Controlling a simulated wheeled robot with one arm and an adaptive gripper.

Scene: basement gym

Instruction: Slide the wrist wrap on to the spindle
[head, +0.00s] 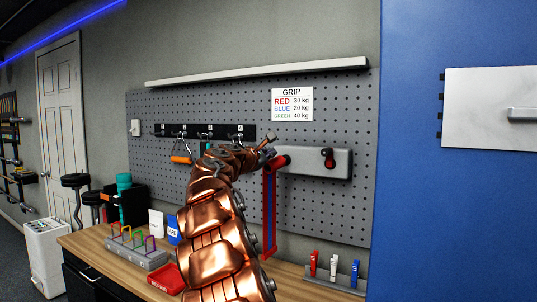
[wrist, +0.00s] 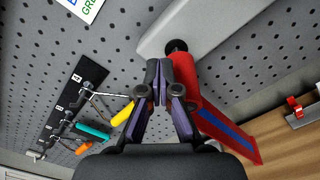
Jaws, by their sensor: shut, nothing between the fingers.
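The wrist wrap (head: 270,215), red with a blue stripe, hangs down in front of the pegboard. Its rolled upper end is at the left end of a grey wall unit (head: 305,161). In the wrist view the wrap (wrist: 228,133) slants down to the right, and the black spindle (wrist: 176,46) shows at its upper end. The loop looks to be at the spindle, but my fingers hide part of it, so I cannot tell how far it is on. My gripper (wrist: 158,82) is shut and empty, just left of the wrap's upper end; it also shows in the head view (head: 268,147).
A hook rail (head: 215,136) with coloured handles is left of my arm. A wooden bench (head: 95,245) below carries a rack (head: 135,250), red tray (head: 168,279), pouches and a clip stand (head: 335,278). A shelf (head: 255,72) runs above.

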